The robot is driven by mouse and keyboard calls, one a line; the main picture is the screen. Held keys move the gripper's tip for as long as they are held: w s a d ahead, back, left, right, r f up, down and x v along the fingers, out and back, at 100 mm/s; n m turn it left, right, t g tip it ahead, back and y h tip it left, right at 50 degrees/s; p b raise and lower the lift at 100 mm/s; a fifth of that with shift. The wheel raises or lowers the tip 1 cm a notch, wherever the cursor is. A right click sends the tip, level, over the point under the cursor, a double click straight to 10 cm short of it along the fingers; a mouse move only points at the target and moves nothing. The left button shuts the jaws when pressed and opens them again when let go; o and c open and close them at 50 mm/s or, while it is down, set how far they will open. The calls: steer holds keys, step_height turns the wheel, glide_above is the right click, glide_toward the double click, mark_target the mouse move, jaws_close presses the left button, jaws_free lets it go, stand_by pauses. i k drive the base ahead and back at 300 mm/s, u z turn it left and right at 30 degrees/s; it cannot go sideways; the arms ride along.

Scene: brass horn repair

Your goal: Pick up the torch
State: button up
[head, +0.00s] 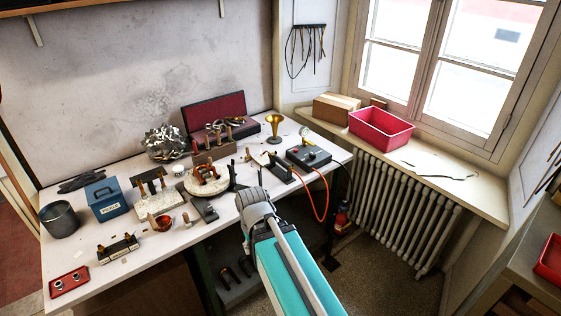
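I cannot pick out the torch with certainty. The likeliest candidate is a dark, slim tool (281,171) near the right front of the white workbench (150,243), close to where an orange hose (324,202) loops over the bench edge. My arm reaches in from the bottom of the head view. My gripper (236,178) seems to be the dark shape beyond the grey wrist, over the bench's front edge, left of that tool and apart from it in the picture. Its fingers are small and partly hidden, so their opening is unclear.
A dark control box (309,158), a brass bell (274,127) and a red-lined case (216,116) stand behind. A round stand (206,181), a blue box (106,199) and a grey can (60,219) crowd the left. A pink bin (381,129) sits on the sill.

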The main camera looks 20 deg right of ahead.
mark_target(272, 155)
steer(key=i, duration=0.95)
steer(key=z, duration=0.15)
